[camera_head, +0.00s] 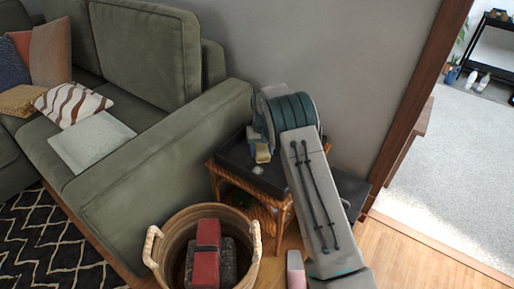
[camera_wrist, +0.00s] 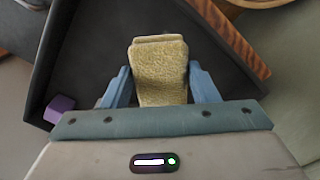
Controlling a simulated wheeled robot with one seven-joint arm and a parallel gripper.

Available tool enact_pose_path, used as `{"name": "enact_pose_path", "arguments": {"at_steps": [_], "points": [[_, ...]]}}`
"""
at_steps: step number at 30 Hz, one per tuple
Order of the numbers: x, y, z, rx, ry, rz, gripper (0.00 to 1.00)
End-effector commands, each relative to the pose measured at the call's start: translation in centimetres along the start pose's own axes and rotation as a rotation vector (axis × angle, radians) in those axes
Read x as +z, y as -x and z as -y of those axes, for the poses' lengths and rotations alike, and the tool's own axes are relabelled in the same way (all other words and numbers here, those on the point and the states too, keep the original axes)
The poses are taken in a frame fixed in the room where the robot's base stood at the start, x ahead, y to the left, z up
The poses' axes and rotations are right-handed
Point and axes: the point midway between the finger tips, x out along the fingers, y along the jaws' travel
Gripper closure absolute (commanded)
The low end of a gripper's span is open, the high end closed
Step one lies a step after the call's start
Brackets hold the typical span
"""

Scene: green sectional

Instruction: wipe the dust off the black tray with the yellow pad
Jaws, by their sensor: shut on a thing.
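The yellow pad (camera_wrist: 160,70) is a textured block held between the two blue fingers of my gripper (camera_wrist: 159,80), which is shut on it. In the head view the pad (camera_head: 263,156) shows as a small yellow patch below my wrist, over the black tray. The black tray (camera_head: 232,156) lies on a wicker side table, and my arm hides much of it. Its dark surface and rim also show in the wrist view (camera_wrist: 95,45). A small pale patch (camera_head: 258,170) shows on the tray near the pad. I cannot tell whether the pad touches the tray.
The wicker table (camera_head: 225,175) stands between the green sofa (camera_head: 170,150) and a wall. A round basket (camera_head: 255,270) with red and dark things stands in front. A purple object (camera_wrist: 58,108) shows at the tray's edge. Open wooden floor (camera_head: 410,255) lies to the right.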

Motion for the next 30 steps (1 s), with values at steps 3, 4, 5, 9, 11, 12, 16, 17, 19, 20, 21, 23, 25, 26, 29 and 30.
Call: {"name": "enact_pose_path", "arguments": {"at_steps": [3, 4, 5, 9, 11, 12, 16, 17, 19, 20, 21, 23, 25, 26, 29, 30], "points": [[-0.9, -0.8, 1.3, 0.003, 0.020, 0.000, 0.65], [-1.0, -0.9, 1.4, 0.003, 0.022, 0.000, 0.65], [-1.1, -1.1, 1.6, 0.003, 0.024, 0.000, 0.65], [-1.2, -1.7, 1.8, 0.003, 0.028, 0.000, 0.65], [-1.2, -2.0, 1.9, 0.003, 0.028, 0.000, 0.65], [-1.2, -2.3, 1.9, 0.003, 0.028, 0.000, 0.65], [-1.2, -3.4, 1.9, 0.003, 0.029, 0.000, 0.65], [-1.2, -3.7, 2.0, 0.003, 0.030, -0.001, 0.65], [-1.2, -4.3, 2.0, 0.003, 0.031, -0.001, 0.65], [-1.2, -4.6, 2.0, 0.003, 0.031, -0.001, 0.65], [-1.2, -5.0, 2.0, 0.004, 0.031, -0.001, 0.65], [-1.2, -5.5, 2.1, 0.004, 0.032, 0.000, 0.65], [-1.2, -6.1, 2.1, 0.004, 0.033, 0.000, 0.65], [-1.2, -6.4, 2.1, 0.004, 0.033, 0.000, 0.65], [-1.2, -7.3, 2.2, 0.004, 0.033, 0.000, 0.65], [-1.2, -7.6, 2.2, 0.003, 0.034, 0.000, 0.65]]}}
